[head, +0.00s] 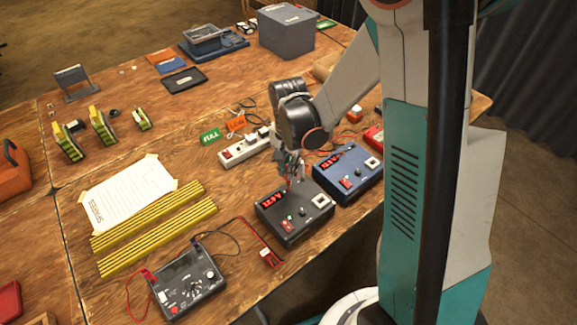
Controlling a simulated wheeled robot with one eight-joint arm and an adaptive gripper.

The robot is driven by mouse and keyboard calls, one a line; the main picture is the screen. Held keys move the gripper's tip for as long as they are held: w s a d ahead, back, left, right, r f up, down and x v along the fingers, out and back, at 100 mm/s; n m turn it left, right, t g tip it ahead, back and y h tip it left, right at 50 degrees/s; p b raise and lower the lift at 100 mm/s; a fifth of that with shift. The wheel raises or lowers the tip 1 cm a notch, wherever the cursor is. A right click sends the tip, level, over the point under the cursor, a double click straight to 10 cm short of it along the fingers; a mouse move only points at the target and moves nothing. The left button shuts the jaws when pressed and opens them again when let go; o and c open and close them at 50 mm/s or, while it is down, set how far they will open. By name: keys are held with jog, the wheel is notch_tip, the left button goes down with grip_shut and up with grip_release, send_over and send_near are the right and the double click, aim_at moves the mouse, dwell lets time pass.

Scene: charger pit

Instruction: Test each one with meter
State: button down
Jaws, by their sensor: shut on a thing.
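A blue charger (346,181), also lit red, stands beyond. My gripper (292,178) points down just above the back of the grey charger. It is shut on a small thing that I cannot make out. Several yellow-and-black packs (103,126) stand at the left back.
A paper marked SPARES (126,197) lies beside yellow-striped strips (150,228). A white power strip (243,149) and green and orange cards lie behind the chargers. A red-edged piece (268,256) lies between meter and grey charger. A grey box (286,32) stands far back.

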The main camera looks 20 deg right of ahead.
jog(key=shift+f+b, duration=0.9)
jog(key=shift+b, duration=0.1)
dwell(1.7)
jog(key=c, duration=1.6)
grip_release()
jog(key=o, duration=0.3)
jog(key=shift+r, duration=0.15)
jog(key=shift+r+p, duration=2.55)
jog(key=shift+r, duration=1.1)
